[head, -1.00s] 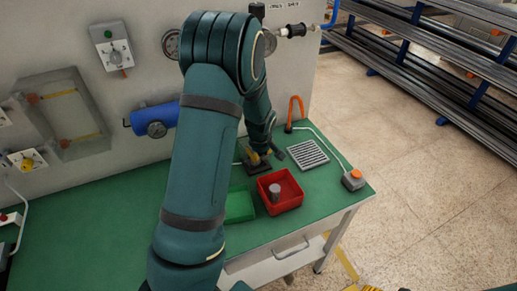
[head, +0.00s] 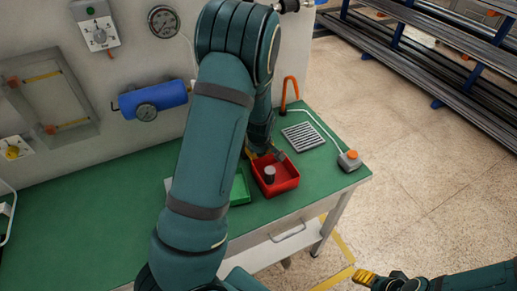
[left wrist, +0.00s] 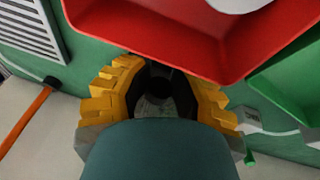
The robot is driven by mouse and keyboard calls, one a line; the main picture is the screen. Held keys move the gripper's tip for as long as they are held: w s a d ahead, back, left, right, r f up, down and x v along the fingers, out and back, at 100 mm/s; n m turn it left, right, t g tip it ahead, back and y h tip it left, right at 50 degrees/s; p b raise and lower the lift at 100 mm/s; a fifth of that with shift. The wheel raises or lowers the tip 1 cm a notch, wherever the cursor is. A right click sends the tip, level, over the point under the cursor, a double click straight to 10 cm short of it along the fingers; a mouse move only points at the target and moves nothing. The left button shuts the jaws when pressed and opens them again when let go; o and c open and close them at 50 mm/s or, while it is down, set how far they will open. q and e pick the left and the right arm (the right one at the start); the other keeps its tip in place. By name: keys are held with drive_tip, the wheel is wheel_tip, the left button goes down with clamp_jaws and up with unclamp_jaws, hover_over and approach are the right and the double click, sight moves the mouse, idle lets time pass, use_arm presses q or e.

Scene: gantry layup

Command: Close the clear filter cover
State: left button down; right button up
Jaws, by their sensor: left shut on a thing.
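A clear framed cover (head: 50,98) is on the grey wall panel at the left in the head view. It shows orange knobs and yellow strips; I cannot tell whether it is fully shut. My left gripper (head: 264,153) is far from it, low over the back edge of the red bin (head: 290,184). Its yellow fingers (left wrist: 160,98) show in the left wrist view with something dark between them, too shadowed to name. My right gripper (head: 367,278) is at the lower right, over the floor, its yellow fingertips partly seen.
A grey cylinder (head: 269,174) stands in the red bin, beside a green bin (head: 239,189). A slatted grate (head: 303,136), an orange hook (head: 290,92) and an orange-button box (head: 349,160) are nearby. A blue cylinder with a gauge (head: 153,100) juts from the wall. The bench's left part is clear.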

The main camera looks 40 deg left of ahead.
use_arm(q)
drive_tip(key=shift+s+f, duration=0.1)
drive_tip(key=shift+s, duration=0.05)
drive_tip(key=c, duration=0.8)
unclamp_jaws()
drive_tip(key=v, duration=1.2)
